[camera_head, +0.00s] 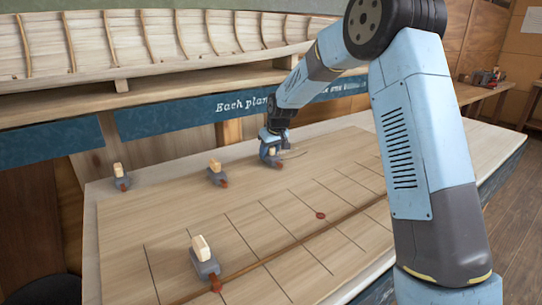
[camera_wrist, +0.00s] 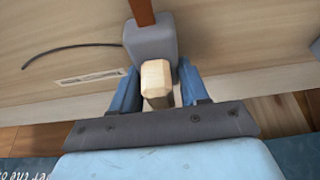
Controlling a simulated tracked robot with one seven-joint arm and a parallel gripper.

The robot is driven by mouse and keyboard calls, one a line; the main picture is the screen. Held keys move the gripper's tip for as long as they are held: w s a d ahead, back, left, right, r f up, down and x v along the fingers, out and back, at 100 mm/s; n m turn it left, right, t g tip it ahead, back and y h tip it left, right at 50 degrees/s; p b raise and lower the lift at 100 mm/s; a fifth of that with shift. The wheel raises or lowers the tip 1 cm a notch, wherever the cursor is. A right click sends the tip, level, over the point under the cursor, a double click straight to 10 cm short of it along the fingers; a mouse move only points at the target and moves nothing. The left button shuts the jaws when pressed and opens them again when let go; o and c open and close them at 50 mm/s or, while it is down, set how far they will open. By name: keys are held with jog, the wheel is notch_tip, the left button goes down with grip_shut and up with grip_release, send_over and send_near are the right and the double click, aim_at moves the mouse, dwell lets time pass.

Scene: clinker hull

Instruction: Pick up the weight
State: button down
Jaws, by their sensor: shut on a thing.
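The weight is a grey block with a pale wooden handle and a red-brown tip. In the wrist view its grey body (camera_wrist: 150,40) lies beyond my fingers, and its wooden handle (camera_wrist: 157,78) stands between them. My gripper (camera_wrist: 157,72) is shut on this weight. In the head view my gripper (camera_head: 271,143) is at the far side of the board, around the top of the same weight (camera_head: 271,159). The fingers hide part of it there. I cannot tell whether its base touches the board.
Similar weights stand at the left (camera_head: 121,180), back middle (camera_head: 217,176) and front (camera_head: 206,266). The gridded board (camera_head: 165,235) carries a long wooden strip (camera_head: 290,247). A thin dark curved line (camera_wrist: 70,47) lies near the held weight. A planked hull (camera_head: 150,45) rises behind.

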jog(key=shift+r, duration=0.1)
jog(key=r, duration=0.3)
jog(key=shift+s+r, duration=0.2)
jog(key=shift+r, duration=0.1)
jog(key=s+d+r, duration=0.2)
jog(key=s+r, duration=0.7)
jog(key=s, duration=0.4)
jog(key=shift+s+d+r, duration=0.15)
jog(key=shift+s+d, duration=0.05)
jog(key=shift+d, duration=0.1)
